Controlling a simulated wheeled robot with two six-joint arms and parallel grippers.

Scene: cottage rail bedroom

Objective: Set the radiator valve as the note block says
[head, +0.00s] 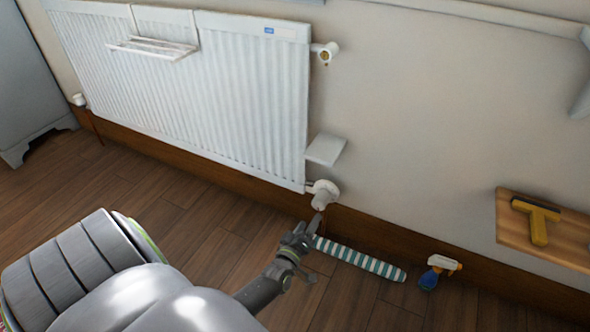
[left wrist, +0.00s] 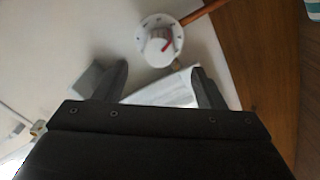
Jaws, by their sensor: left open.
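The radiator valve (head: 323,193) is a white round knob at the radiator's lower right corner. In the left wrist view its dial (left wrist: 158,42) has small dark marks around a white rim and a red pointer. The marks are too small to read. A blank white slab (head: 326,149) sticks out from the wall above the valve; I cannot tell if it is the note block, and no writing shows. My left gripper (head: 312,246) is open, in front of and below the valve, apart from it. In the left wrist view its fingers (left wrist: 162,78) point toward the dial. My right gripper is out of view.
The white radiator (head: 240,90) carries a small rack (head: 152,47). A wooden shelf (head: 508,222) with a yellow tool (head: 538,222) is at right. Floor (head: 130,175) before the radiator is clear.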

